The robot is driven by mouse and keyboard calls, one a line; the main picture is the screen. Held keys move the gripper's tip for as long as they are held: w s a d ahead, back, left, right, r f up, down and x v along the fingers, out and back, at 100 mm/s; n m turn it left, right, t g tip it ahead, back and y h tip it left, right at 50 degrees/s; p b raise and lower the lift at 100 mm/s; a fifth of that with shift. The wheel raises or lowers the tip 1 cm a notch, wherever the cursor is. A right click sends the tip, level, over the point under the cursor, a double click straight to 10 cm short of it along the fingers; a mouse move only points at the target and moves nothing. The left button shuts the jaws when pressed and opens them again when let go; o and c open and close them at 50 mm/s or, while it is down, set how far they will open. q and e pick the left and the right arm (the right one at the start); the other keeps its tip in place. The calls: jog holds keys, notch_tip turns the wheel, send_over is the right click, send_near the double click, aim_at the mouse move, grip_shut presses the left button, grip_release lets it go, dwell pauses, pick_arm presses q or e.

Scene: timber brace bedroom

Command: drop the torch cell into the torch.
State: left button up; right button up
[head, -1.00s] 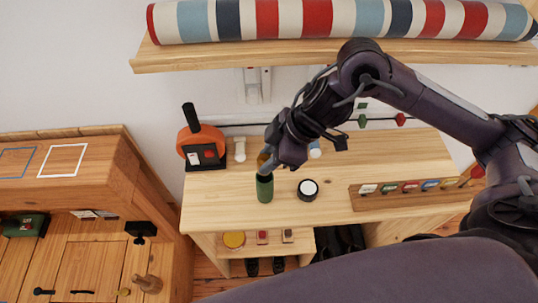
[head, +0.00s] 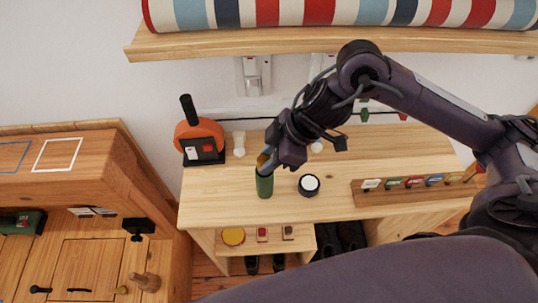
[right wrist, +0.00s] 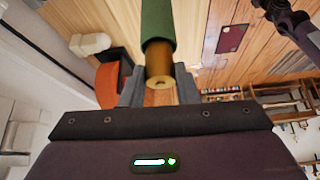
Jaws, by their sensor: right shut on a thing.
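The torch (head: 264,186) is an upright dark green tube on the pale wooden desk, and it also shows in the right wrist view (right wrist: 158,25). The torch cell (right wrist: 160,65) is a brass-coloured cylinder, in line with the torch's mouth; the cell's far end meets the mouth, and I cannot tell how far inside it is. My right gripper (right wrist: 160,90) is shut on the cell, a grey finger on each side. In the head view the right gripper (head: 266,163) is just above the torch and hides part of the cell. My left gripper is not in view.
A round black-and-white cap (head: 309,185) lies right of the torch. An orange-and-black device (head: 199,141) stands at the back left. A wooden rack with coloured tags (head: 415,190) lies to the right. A shelf (head: 330,44) with a striped roll hangs above.

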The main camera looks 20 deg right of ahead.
jog(key=o, duration=1)
jog(key=shift+o, duration=0.2)
jog(key=v, duration=0.8)
jog(key=shift+b, duration=0.3)
jog(key=shift+f, duration=0.1)
